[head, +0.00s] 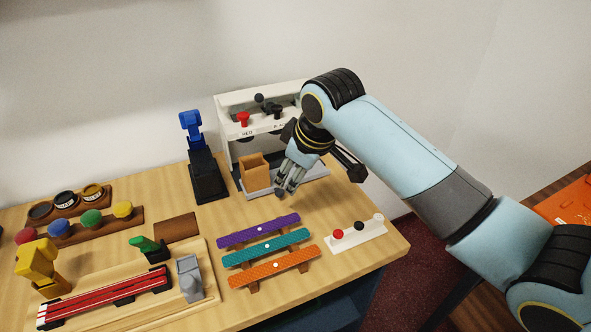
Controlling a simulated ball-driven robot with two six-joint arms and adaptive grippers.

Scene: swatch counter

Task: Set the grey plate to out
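A white machine (229,101) stands at the back of the counter, with a red knob (243,119) and dark knobs on its front ledge. A flat light-grey plate (318,172) shows low at its foot, partly hidden by my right gripper and a tan block. I cannot tell for sure that this is the task's plate, or its setting. My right gripper (283,190) points down in front of the machine, just right of the tan block. Its fingers look close together, but their gap is unclear. No contact can be made out. My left gripper is out of view.
A tan hollow block (255,173) and a blue-topped black stand (207,178) are near the machine. Purple, teal and orange strips (274,268) lie in front. A white strip with coloured knobs (357,239) is at right. The counter's right edge is close.

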